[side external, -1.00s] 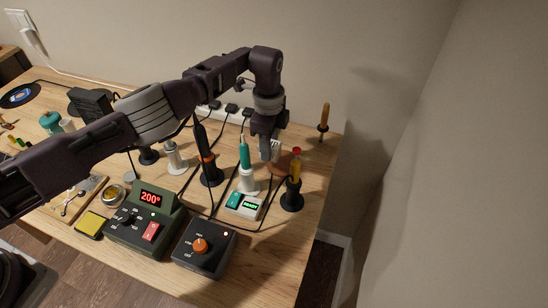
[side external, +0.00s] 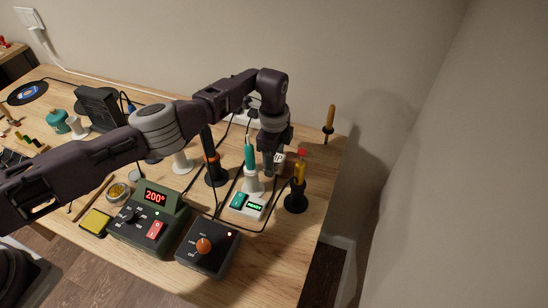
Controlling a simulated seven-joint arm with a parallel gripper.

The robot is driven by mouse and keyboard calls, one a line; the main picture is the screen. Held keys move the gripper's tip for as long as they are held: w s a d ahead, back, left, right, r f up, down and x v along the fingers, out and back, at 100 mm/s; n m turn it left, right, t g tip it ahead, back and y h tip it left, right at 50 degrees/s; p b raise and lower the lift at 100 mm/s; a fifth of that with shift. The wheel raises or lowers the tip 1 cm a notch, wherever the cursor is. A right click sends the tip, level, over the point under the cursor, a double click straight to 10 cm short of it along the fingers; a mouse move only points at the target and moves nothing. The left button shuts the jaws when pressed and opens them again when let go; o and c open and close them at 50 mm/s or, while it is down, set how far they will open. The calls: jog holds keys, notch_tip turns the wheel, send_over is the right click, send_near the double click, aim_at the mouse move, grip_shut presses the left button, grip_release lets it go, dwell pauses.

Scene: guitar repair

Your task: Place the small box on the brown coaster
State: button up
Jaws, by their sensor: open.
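My gripper (side external: 271,164) points down over the back right of the wooden desk, behind the teal-handled iron in its white stand. It is open. A small whitish box (side external: 280,159) shows just at the right of its fingers; whether it stands between the jaws or beside them I cannot tell. The brown coaster is not clearly visible now; the gripper, the box and the tools in front cover that spot. What the box rests on is hidden.
A yellow-handled tool in a black stand (side external: 296,195) is close on the right, and the teal iron (side external: 250,155) close in front. An upright wooden-handled tool (side external: 329,122) stands behind right. Cables, a green 200° station (side external: 150,220) and a dark control box (side external: 207,248) fill the front.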

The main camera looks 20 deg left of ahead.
jog(key=shift+r, duration=0.1)
notch_tip(320, 180, up, 12)
jog(key=shift+r, duration=0.15)
